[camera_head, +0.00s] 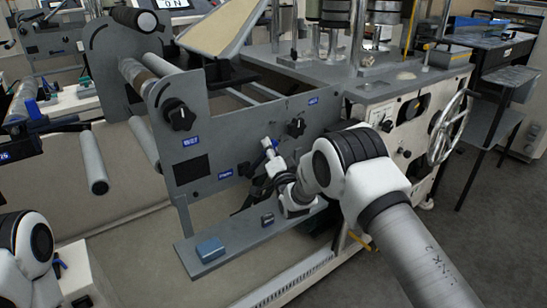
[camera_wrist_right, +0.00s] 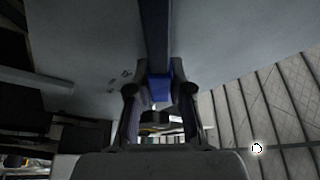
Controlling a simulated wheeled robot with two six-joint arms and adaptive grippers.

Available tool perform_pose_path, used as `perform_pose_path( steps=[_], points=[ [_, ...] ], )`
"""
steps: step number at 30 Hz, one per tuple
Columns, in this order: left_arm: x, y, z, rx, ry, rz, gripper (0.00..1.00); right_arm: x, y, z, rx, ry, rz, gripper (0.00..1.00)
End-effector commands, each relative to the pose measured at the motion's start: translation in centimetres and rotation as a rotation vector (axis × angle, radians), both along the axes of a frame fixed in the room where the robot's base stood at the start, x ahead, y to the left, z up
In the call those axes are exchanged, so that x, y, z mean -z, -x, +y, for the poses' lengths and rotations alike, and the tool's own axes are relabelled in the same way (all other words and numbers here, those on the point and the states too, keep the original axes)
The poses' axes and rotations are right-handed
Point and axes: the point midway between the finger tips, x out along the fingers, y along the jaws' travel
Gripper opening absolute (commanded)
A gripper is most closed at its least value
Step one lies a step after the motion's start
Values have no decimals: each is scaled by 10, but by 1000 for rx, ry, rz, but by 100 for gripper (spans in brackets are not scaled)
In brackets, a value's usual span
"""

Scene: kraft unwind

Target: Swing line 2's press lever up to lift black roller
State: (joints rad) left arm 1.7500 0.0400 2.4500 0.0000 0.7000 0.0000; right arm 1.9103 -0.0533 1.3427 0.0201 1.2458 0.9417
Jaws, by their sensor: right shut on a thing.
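My right gripper (camera_head: 262,162) is in front of the grey side plate (camera_head: 205,120) of the machine, low and right of centre. In the right wrist view, its two fingers (camera_wrist_right: 155,98) are closed around the blue end (camera_wrist_right: 160,87) of a dark lever bar (camera_wrist_right: 155,35), which I take to be the press lever. A black roller (camera_head: 133,18) with a pale end sits at the top left of the machine. Only my left arm shows at the lower left; its gripper is out of sight.
A grey shelf (camera_head: 225,243) with a small blue box (camera_head: 210,249) juts out below my right gripper. Black knobs (camera_head: 179,115) stick out of the plate. A spoked handwheel (camera_head: 447,128) is to the right. Grey rollers (camera_head: 92,163) are at the left.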

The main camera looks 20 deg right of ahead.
Motion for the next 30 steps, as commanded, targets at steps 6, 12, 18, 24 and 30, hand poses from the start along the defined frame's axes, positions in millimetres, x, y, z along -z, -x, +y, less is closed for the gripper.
perform_pose_path(
  steps=[6, 12, 18, 24, 30],
  points=[
    [13, 0, 0, 0, 0, 0, 40, -12, 5, 14, -2, 193, -71, 0],
    [22, 0, 0, 0, 0, 0, 40, -22, 10, 28, -2, 371, -136, 0],
    [31, 0, 0, 0, 0, 0, 40, -29, 15, 43, -3, 532, -194, 0],
    [37, 0, 0, 0, 0, 0, 40, -33, 20, 55, -3, 656, -237, 0],
    [40, 0, 0, 0, 0, 0, 40, -34, 22, 62, -4, 730, -263, 0]
  ],
)
